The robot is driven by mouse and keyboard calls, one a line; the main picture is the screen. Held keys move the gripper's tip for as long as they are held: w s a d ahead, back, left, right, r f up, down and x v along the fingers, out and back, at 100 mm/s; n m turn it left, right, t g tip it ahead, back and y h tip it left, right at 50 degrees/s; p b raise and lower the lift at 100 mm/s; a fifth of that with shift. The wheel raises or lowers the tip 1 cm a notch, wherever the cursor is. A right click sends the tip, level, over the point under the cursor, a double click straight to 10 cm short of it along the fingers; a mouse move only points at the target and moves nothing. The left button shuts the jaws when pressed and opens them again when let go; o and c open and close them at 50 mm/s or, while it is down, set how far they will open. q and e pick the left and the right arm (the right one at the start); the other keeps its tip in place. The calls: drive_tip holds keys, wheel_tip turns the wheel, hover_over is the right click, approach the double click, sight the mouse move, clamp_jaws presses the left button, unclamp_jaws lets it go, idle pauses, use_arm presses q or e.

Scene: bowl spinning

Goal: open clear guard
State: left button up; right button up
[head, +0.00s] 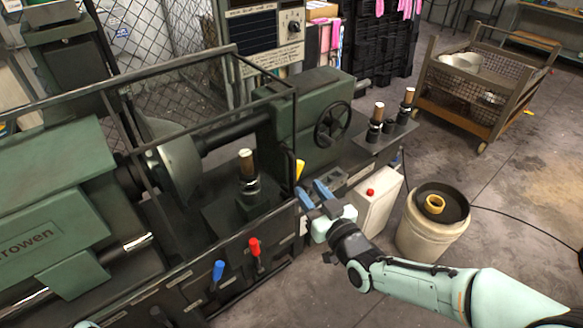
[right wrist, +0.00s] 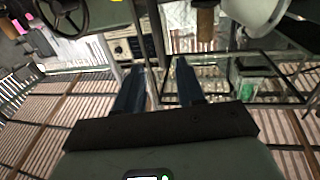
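The clear guard (head: 265,72) is a see-through panel box in a thin dark frame over the green spinning machine. It stands in front of and around the bowl-shaped metal piece (head: 181,166), and looks closed. My right gripper (head: 314,191) is just right of the guard's lower right corner, with its two blue fingers spread apart and nothing visibly held. In the right wrist view the same fingers (right wrist: 160,80) are open, with thin dark frame bars beyond them. I cannot tell whether they touch the guard.
A yellow part (head: 299,170) and a handwheel (head: 332,123) are close to my right gripper. Blue (head: 218,270) and red (head: 254,246) levers are on the machine front. A white box with a red button (head: 370,192) and a bucket (head: 432,228) stand to the right.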

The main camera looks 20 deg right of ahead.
sight(293, 169)
drive_tip(key=p+x, duration=0.1)
drive_tip(key=x, duration=0.8)
drive_tip(key=shift+w+a, duration=0.1)
drive_tip(key=shift+w, duration=0.25)
clamp_jaws()
